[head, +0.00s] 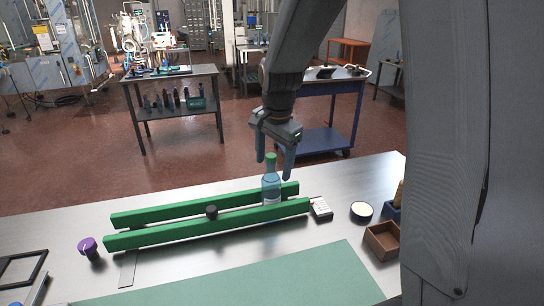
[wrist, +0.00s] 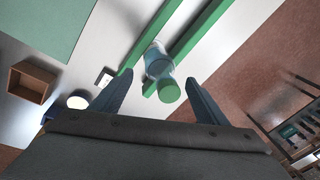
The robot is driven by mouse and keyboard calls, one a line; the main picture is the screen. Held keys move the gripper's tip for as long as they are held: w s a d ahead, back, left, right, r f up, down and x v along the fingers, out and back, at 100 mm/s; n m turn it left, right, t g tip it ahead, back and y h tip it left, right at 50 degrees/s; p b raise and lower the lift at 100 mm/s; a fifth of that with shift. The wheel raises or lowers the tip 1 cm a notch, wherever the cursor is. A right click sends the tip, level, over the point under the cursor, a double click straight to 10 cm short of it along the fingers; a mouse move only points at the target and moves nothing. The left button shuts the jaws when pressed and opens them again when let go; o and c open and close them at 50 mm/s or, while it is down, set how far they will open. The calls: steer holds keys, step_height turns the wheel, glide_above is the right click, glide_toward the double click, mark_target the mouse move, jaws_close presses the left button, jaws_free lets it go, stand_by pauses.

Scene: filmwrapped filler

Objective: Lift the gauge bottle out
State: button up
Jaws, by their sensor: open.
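The gauge bottle (head: 271,186) is a clear bluish bottle with a green cap. It stands upright between two parallel green rails (head: 190,206), near their right end. My gripper (head: 273,160) is open above it, fingers pointing down, with the cap close to the fingertips in the head view. In the wrist view the bottle (wrist: 157,62) lies beyond the open fingers of my gripper (wrist: 158,90), with its green cap toward me, between the two fingertips. The fingers do not appear to touch it. The bottle's lower part is partly hidden by the front rail in the head view.
A dark knob (head: 211,212) sits at the rails. A purple-topped knob (head: 88,246) stands at the left. A small white box (head: 321,208), a round white-topped dish (head: 361,210) and a brown open box (head: 382,241) are at the right. A green mat (head: 240,280) covers the front.

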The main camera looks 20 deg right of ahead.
mark_target(271, 176)
steer(key=m, duration=0.2)
steer(key=m+g, duration=0.1)
steer(key=m, duration=0.1)
steer(key=shift+w+p, duration=0.3)
steer(key=shift+w, duration=0.1)
steer(key=m, duration=0.2)
steer(key=m+g, duration=0.1)
steer(key=m, duration=0.1)
steer(key=shift+w+a+p, duration=0.1)
steer(key=shift+w+p, duration=0.15)
steer(key=shift+p, duration=0.05)
steer(key=shift+f+p, duration=1.25)
steer(key=shift+f, duration=2.6)
steer(key=shift+c, duration=0.3)
steer(key=c, duration=1.3)
steer(key=shift+r+p, duration=0.75)
steer(key=shift+r, duration=0.3)
